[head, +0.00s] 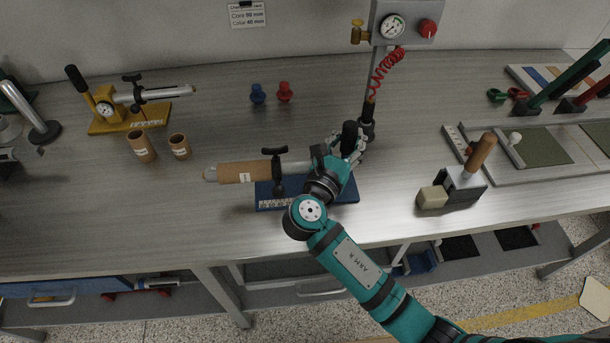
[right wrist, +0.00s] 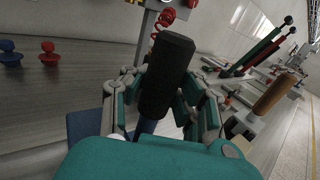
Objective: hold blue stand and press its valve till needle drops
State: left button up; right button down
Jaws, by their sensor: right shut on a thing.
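The blue stand (head: 265,204) lies on the bench in the middle of the head view; part of its base shows in the right wrist view (right wrist: 85,126). A metal bar with a brown cardboard tube (head: 238,172) labelled 1 extends left from it, with a black clamp handle on top. My right gripper (head: 344,150) reaches over the stand's right end. In the right wrist view its fingers are closed around the upright black grip (right wrist: 168,75). The valve cannot be made out behind the gripper. The gauge (head: 392,27) hangs on the grey box above; its reading is too small to tell.
A yellow stand (head: 112,124) is at the left, with two short cardboard tubes (head: 141,146) in front. Blue (head: 257,94) and red (head: 284,91) knobs stand behind. A black block with a wooden handle (head: 481,151) is to the right. Bare bench lies at front left.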

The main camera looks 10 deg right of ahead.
pick_arm(q)
grip_shut()
dwell(1.4)
